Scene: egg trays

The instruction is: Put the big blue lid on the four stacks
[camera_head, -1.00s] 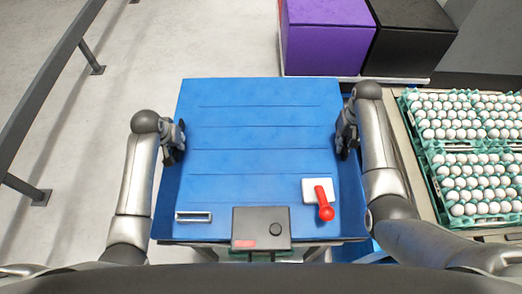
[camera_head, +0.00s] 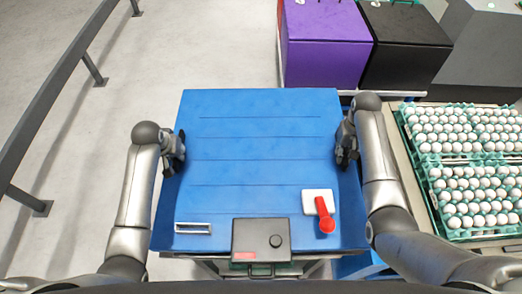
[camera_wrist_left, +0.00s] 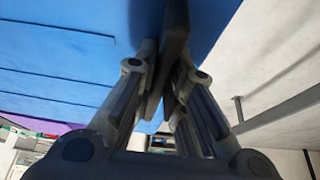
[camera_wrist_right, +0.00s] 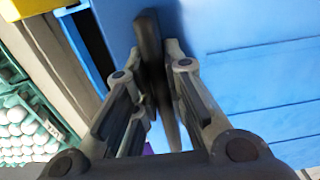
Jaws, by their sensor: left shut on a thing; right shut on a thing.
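The big blue lid (camera_head: 255,145) is a wide flat panel with shallow cross grooves, filling the middle of the head view. My left gripper (camera_head: 178,152) is shut on its left edge and my right gripper (camera_head: 346,147) is shut on its right edge. In the left wrist view the fingers (camera_wrist_left: 165,85) close on the lid's edge (camera_wrist_left: 110,20). In the right wrist view the fingers (camera_wrist_right: 158,85) do the same on the lid (camera_wrist_right: 250,50). Green trays of white eggs (camera_head: 468,170) stand to the right. What lies directly under the lid is hidden.
A purple box (camera_head: 325,50) and a black box (camera_head: 405,50) stand behind the lid. A grey rail (camera_head: 45,100) runs at the left over open floor. A red lever (camera_head: 325,215) on a white plate and a black box with a knob (camera_head: 260,240) show at the lid's near side.

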